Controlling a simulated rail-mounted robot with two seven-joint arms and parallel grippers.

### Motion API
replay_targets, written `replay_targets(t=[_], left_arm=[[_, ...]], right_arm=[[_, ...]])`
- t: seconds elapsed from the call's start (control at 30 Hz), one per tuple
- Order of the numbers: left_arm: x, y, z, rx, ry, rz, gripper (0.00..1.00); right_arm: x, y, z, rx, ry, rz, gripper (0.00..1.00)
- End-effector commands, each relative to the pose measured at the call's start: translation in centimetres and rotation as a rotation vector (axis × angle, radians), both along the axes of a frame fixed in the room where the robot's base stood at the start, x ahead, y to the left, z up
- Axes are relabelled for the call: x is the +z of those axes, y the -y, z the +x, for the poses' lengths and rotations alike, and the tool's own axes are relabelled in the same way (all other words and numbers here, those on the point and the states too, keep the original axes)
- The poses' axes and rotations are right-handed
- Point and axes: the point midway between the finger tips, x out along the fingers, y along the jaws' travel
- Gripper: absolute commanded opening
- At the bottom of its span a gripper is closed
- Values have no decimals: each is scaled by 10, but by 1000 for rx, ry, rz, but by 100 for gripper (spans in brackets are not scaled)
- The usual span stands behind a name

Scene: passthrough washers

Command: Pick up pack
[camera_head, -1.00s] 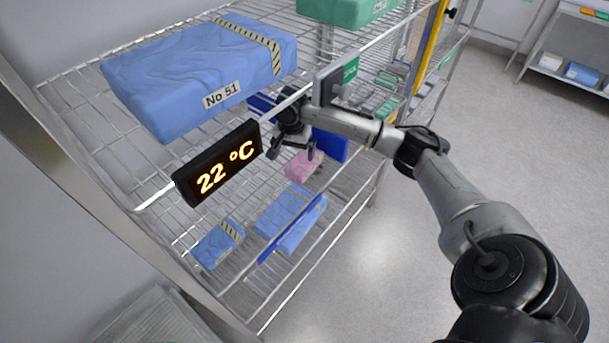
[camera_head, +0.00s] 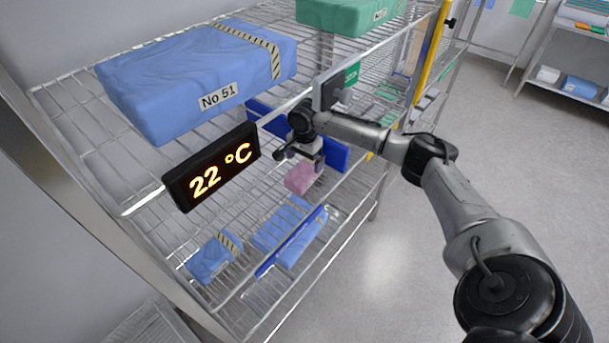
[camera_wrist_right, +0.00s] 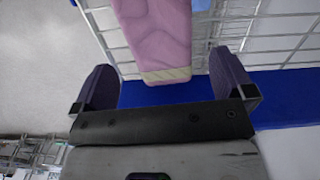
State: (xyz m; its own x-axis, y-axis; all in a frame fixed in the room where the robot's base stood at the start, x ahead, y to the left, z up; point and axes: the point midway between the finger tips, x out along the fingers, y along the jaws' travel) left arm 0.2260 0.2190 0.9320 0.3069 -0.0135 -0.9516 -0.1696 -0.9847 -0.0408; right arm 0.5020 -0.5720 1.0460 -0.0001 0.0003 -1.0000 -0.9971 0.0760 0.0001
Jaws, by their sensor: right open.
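A small pink pack (camera_head: 301,178) lies on a wire shelf below the big blue pack, beneath my right gripper in the head view. In the right wrist view the pink pack (camera_wrist_right: 155,35) is long, with a pale striped band at its near end. My right gripper (camera_head: 303,158) is open and empty; in the wrist view its two dark fingers (camera_wrist_right: 163,80) stand apart, with the pack's near end just beyond and between them. I cannot tell whether the fingers touch it. My left gripper is not in view.
A large blue pack (camera_head: 200,75) labelled No 51 lies on the upper shelf, above a 22 °C display (camera_head: 210,168). Blue packs (camera_head: 289,232) and (camera_head: 214,257) lie lower down. A blue divider (camera_head: 334,154) stands beside my gripper. The floor at right is clear.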

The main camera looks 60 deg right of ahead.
Motion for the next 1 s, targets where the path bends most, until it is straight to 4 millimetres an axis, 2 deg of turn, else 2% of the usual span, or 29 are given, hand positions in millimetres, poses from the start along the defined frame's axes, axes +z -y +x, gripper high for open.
replay_targets(t=[0.4, 0.77, 1.0], left_arm=[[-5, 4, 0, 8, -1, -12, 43], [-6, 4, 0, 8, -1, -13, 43], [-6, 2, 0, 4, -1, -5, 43]], right_arm=[[-46, 0, 0, 1, -1, 0, 100], [-52, 0, 0, 2, 0, -1, 100], [-52, 0, 0, 1, 0, -1, 79]])
